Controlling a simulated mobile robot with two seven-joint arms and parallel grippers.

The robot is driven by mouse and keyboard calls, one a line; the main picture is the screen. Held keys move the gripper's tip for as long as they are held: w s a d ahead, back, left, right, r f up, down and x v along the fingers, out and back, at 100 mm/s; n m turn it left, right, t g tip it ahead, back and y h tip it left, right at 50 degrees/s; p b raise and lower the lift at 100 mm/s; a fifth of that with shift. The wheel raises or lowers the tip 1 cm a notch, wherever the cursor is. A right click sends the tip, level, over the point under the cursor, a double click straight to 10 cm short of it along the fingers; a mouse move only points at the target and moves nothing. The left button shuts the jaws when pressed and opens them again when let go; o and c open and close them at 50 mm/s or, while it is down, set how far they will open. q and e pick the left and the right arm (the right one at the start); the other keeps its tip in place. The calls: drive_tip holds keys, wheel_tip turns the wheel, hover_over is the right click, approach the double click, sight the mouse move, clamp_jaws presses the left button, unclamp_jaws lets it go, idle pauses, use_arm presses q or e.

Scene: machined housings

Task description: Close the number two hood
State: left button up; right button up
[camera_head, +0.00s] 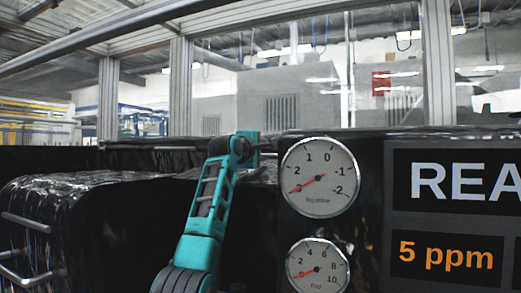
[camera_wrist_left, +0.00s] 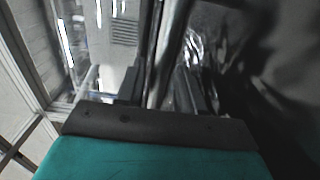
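No number is readable on any hood, so I cannot tell which is number two. A glossy black hood or housing (camera_head: 75,200) fills the left of the head view; a second black housing top (camera_head: 150,158) lies behind it with a thin metal bar (camera_head: 175,148). My left gripper (camera_head: 262,146) is at the top of my teal arm, partly hidden beside the upper gauge. In the left wrist view, its two dark fingers (camera_wrist_left: 163,88) stand apart with a metal bar (camera_wrist_left: 168,45) running between them; contact is not clear. My right gripper is out of view.
Two round gauges (camera_head: 320,177) (camera_head: 317,267) and a display panel (camera_head: 448,253) reading "5 ppm" stand close on the right. Metal handles (camera_head: 25,222) stick out at the far left. Framed glass and grey machines (camera_head: 285,95) are behind.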

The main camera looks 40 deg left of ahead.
use_arm(q)
clamp_jaws()
drive_tip(key=shift+d+f, duration=0.1)
idle(0.5)
